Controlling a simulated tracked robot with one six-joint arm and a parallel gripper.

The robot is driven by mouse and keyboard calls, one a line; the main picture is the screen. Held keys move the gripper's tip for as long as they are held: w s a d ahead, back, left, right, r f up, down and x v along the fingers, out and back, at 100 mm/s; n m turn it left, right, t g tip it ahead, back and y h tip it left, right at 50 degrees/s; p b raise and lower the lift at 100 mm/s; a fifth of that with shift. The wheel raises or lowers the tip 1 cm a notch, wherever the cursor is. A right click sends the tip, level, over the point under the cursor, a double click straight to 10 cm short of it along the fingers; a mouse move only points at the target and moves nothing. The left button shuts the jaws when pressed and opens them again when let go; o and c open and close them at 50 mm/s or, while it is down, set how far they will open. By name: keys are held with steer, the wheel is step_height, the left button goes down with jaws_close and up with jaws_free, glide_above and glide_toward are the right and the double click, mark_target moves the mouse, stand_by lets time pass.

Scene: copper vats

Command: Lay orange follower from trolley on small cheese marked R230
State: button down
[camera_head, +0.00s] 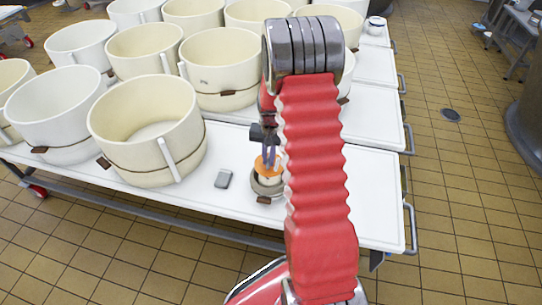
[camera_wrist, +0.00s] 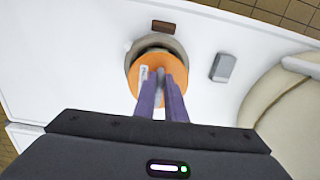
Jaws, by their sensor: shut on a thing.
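My gripper (camera_head: 269,158) points down at the white table, right of the large vats. It is shut on the orange follower (camera_head: 262,165), a round disc with a small white label, also seen in the wrist view (camera_wrist: 143,84). The follower is over a small cheese (camera_head: 267,181), cream with a grey-brown ring around it. In the wrist view the ring (camera_wrist: 151,42) shows around the disc's far edge. I cannot tell whether the disc touches the cheese. A brown tag (camera_wrist: 164,27) lies at the ring's edge; its writing is too small to read.
A small grey box (camera_head: 223,179) lies left of the cheese. Several large cream moulds (camera_head: 150,125) crowd the table (camera_head: 372,190) on the left and behind. The table's right part is clear, with metal handles (camera_head: 411,228) on its edge. Tiled floor (camera_head: 460,200) lies right.

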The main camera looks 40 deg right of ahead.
mark_target(269, 167)
steer(key=shift+f, duration=2.15)
steer(key=shift+f, duration=0.65)
steer(key=c, duration=1.7)
jaws_free()
steer(key=shift+c, duration=0.2)
steer(key=shift+r, duration=3.5)
